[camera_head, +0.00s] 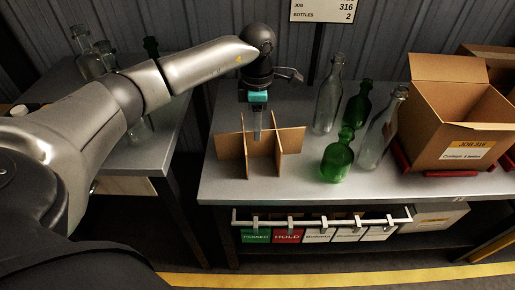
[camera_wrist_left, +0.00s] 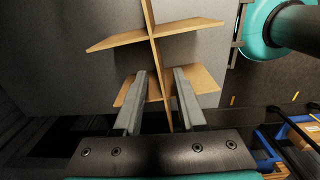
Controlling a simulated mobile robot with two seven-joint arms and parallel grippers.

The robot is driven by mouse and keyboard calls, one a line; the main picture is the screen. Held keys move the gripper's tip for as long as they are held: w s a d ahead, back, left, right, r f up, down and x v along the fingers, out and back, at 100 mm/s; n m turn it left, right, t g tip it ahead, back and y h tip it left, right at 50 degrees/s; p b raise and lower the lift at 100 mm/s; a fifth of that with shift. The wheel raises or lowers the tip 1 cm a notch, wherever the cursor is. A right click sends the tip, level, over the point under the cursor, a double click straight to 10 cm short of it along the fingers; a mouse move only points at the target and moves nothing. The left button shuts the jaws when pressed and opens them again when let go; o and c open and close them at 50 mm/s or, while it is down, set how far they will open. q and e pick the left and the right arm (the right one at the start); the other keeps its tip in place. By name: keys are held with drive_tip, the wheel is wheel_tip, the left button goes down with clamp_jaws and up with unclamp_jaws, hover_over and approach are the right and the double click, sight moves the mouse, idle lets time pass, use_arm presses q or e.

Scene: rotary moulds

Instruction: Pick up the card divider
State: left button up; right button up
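The card divider (camera_head: 232,150) is a brown cardboard piece of crossing panels. It stands upright on the grey bench, left of the bottles. My left gripper (camera_head: 257,134) points down over its middle, with the fingers at the height of the panels. In the left wrist view the fingers (camera_wrist_left: 160,100) are apart, one on each side of a panel of the divider (camera_wrist_left: 157,60). A gap shows between each finger and that panel; whether either touches lower down I cannot tell. My right gripper is not in view.
Clear bottles (camera_head: 328,105) and green bottles (camera_head: 337,160) stand right of the divider. An open cardboard box (camera_head: 455,120) labelled JOB 316 sits on a red-edged base farther right. A rail with hanging tags (camera_head: 288,236) runs along the bench (camera_head: 290,190) front. More bottles stand on the left table.

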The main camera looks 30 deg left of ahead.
sight(260, 144)
use_arm(q)
drive_tip(key=shift+s+d+f+b, duration=0.15)
drive_tip(key=shift+f+b, duration=0.25)
drive_tip(key=shift+f, duration=0.8)
drive_tip(key=shift+s+d+f+b, duration=0.15)
drive_tip(key=shift+f+b, duration=0.2)
drive_tip(key=shift+f, duration=1.45)
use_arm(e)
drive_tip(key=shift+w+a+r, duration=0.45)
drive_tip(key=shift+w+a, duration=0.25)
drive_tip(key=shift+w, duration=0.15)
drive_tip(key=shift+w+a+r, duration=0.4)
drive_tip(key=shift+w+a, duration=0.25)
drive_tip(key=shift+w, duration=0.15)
use_arm(q)
drive_tip(key=shift+c, duration=0.2)
drive_tip(key=shift+a, duration=0.1)
clamp_jaws()
